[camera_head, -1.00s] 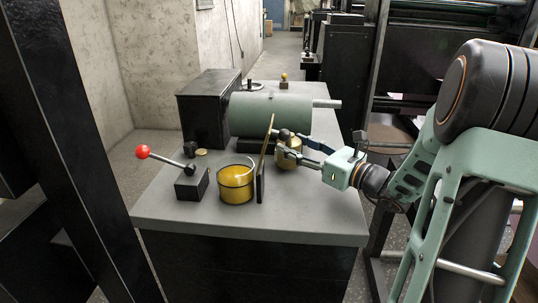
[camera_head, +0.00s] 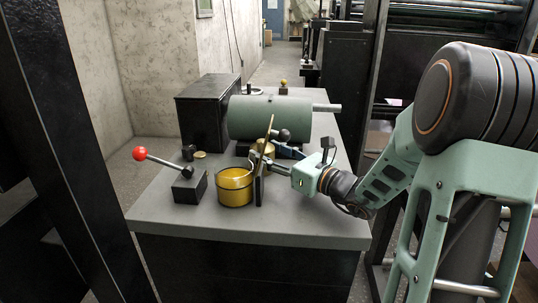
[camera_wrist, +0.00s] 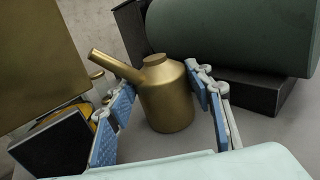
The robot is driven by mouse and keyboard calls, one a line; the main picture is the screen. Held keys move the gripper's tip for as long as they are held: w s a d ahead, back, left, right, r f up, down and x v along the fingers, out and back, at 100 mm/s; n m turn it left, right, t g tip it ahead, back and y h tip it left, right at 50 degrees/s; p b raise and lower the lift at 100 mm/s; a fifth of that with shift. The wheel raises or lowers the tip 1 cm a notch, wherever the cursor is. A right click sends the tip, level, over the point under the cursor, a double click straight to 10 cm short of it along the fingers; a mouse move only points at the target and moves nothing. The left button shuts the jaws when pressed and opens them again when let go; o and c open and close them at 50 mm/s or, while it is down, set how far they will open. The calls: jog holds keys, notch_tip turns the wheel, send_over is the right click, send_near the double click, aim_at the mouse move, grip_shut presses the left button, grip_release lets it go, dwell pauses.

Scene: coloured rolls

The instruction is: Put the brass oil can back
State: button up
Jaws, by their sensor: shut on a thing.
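The brass oil can (camera_wrist: 168,100), with a spout slanting up to the left and a short neck, is upright between the blue-padded fingers of my gripper (camera_wrist: 162,97) in the wrist view. My gripper is shut on it. In the head view my gripper (camera_head: 264,157) reaches in from the right, and the oil can (camera_head: 267,147) shows only partly, just behind an upright thin brass plate (camera_head: 264,139). I cannot tell whether the can's base touches the bench.
The grey bench top (camera_head: 260,222) also holds a yellow pot (camera_head: 235,188), a red-knobbed lever on a black block (camera_head: 189,189), and a green cylinder (camera_head: 268,118) beside a black box (camera_head: 207,108). The front and right of the bench top are clear.

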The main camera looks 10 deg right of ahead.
jog(key=shift+f, duration=0.1)
jog(key=o, duration=1.4)
jog(key=shift+s+d+r, duration=0.15)
jog(key=shift+r, duration=0.05)
jog(key=p+v, duration=0.3)
jog(key=v, duration=0.8)
jog(key=shift+s+d+f, duration=0.15)
jog(key=shift+s, duration=0.15)
